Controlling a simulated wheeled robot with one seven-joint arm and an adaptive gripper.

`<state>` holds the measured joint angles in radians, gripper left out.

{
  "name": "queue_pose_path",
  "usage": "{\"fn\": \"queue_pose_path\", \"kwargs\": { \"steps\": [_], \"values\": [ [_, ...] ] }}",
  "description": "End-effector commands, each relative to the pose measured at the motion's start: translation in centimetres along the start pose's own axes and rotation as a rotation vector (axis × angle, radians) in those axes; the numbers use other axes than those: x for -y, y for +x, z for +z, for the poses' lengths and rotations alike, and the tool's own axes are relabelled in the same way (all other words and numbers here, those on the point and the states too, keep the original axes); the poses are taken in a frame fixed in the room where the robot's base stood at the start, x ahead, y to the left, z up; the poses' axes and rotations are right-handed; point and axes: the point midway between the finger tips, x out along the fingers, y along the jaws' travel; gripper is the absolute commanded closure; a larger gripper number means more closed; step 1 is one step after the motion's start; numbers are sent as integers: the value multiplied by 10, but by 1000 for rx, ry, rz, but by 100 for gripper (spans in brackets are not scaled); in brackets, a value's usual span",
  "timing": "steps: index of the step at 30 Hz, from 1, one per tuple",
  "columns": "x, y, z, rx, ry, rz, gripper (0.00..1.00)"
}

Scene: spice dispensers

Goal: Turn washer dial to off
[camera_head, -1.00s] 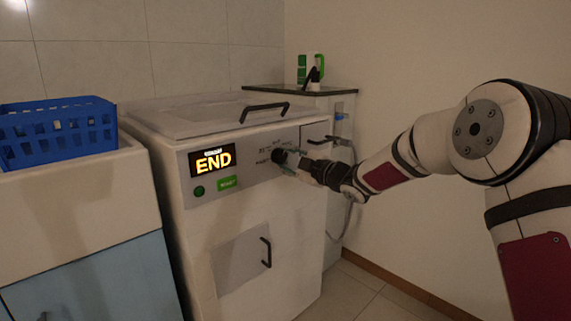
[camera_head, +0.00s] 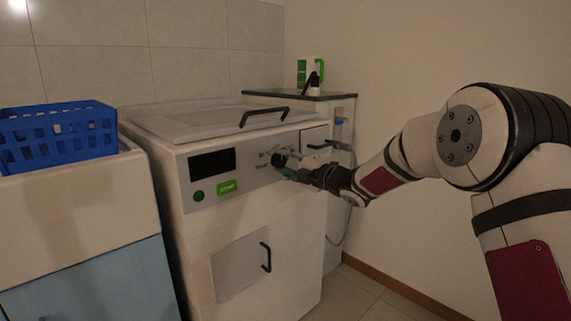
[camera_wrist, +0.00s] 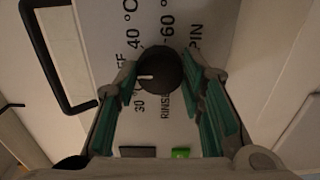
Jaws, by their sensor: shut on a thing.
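The white washer (camera_head: 240,215) stands in the middle of the head view. Its round black dial (camera_wrist: 158,70) is on the front panel, between my two green-padded fingers in the wrist view; it shows small in the head view (camera_head: 279,157). My gripper (camera_wrist: 159,76) is shut on the dial, one finger on each side. The dial's white mark is on its left side in the wrist view, towards a partly hidden label ending in "FF" (camera_wrist: 121,65). Labels for temperatures, rinse and spin surround the dial. The washer's display (camera_head: 211,164) is dark.
A black handle (camera_head: 263,115) is on the washer's lid and another (camera_head: 266,257) on its lower front hatch. A blue basket (camera_head: 58,133) sits on the cabinet at left. A green and white bottle (camera_head: 310,72) stands on the shelf behind. Floor is clear at right.

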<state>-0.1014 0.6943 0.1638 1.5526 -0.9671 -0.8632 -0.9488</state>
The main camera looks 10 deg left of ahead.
Motion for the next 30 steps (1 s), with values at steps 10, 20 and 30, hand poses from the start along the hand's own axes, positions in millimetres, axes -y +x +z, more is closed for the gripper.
{"fn": "queue_pose_path", "kwargs": {
  "steps": [10,20,30],
  "values": [
    [2,0,-1,-1,0,-3,92],
    [1,0,0,-1,0,-1,43],
    [0,-32,0,2,1,-1,43]
  ]
}}
